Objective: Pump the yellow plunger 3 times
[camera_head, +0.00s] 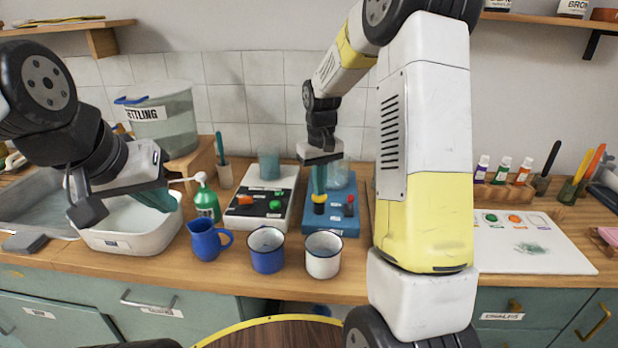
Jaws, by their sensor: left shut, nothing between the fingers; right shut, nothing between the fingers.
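The yellow plunger (319,198) stands on the blue box (337,222) on the counter, left of a red knob (350,199). My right gripper (319,188) points straight down with its teal fingers shut and empty, directly over the plunger's top. The fingertips appear to meet the plunger, but I cannot tell if they press on it. The fingers partly hide the plunger's upper part. My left gripper (165,200) is shut and empty at the left, over the white basin (120,241).
Left of the blue box is a white and black box (262,204) with orange, green and red controls. In front stand a blue jug (205,243), a blue mug (267,255) and a white mug (322,260). A green pump bottle (206,204) stands near my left gripper.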

